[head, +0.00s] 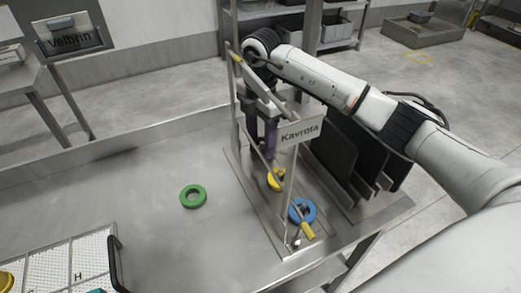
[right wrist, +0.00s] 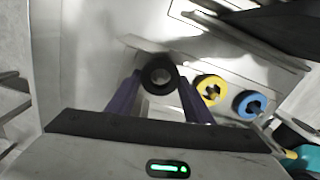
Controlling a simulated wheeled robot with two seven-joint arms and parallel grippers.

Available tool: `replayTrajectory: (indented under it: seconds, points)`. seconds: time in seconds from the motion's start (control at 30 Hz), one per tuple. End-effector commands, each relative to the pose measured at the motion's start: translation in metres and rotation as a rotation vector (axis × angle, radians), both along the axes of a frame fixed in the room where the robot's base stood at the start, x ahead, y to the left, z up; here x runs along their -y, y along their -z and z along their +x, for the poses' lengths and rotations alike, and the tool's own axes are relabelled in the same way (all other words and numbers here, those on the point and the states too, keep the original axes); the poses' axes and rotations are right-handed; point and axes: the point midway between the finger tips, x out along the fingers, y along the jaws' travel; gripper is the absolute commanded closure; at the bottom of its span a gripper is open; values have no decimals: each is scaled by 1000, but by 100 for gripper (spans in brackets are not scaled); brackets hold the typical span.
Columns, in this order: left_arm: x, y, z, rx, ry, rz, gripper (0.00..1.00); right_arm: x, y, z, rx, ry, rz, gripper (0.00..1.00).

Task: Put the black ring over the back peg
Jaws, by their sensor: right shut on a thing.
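My right gripper (head: 262,150) reaches down inside the metal frame marked "Kavrota", its purple fingers pointing down. In the right wrist view the black ring (right wrist: 147,75) sits between the fingertips, and the gripper is shut on it. In the head view I cannot make out the ring behind the fingers and frame. A yellow ring (head: 270,183) and a blue ring (head: 310,207) lie in a row on the rack's base, nearer the front. They also show to the right of the black ring in the wrist view. The back peg is not clearly visible. My left gripper is not in view.
The frame's posts and sign (head: 300,133) stand close around the gripper. Dark upright plates (head: 335,150) stand to the right. A green ring (head: 184,199) lies on the steel table, which is clear around it. A white perforated tray (head: 60,262) is at the front left.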

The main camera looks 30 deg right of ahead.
Motion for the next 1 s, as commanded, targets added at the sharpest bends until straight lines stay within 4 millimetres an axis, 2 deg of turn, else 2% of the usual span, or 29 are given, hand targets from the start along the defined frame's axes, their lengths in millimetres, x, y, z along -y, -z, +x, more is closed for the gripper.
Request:
replayTrajectory:
  seconds: [0.03,0.1,0.23,0.5,0.53,0.63,1.0]
  points:
    - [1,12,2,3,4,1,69,0,15,0,-1,0,1,78]
    - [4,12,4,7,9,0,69,0,20,0,-1,0,1,78]
    - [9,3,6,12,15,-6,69,0,17,0,0,1,1,78]
    - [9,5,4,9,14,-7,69,0,22,0,-1,1,0,78]
    - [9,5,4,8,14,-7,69,0,21,0,-1,1,0,50]
    - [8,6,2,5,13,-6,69,0,21,0,-1,1,0,34]
    - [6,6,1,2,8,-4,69,0,15,0,1,1,0,34]
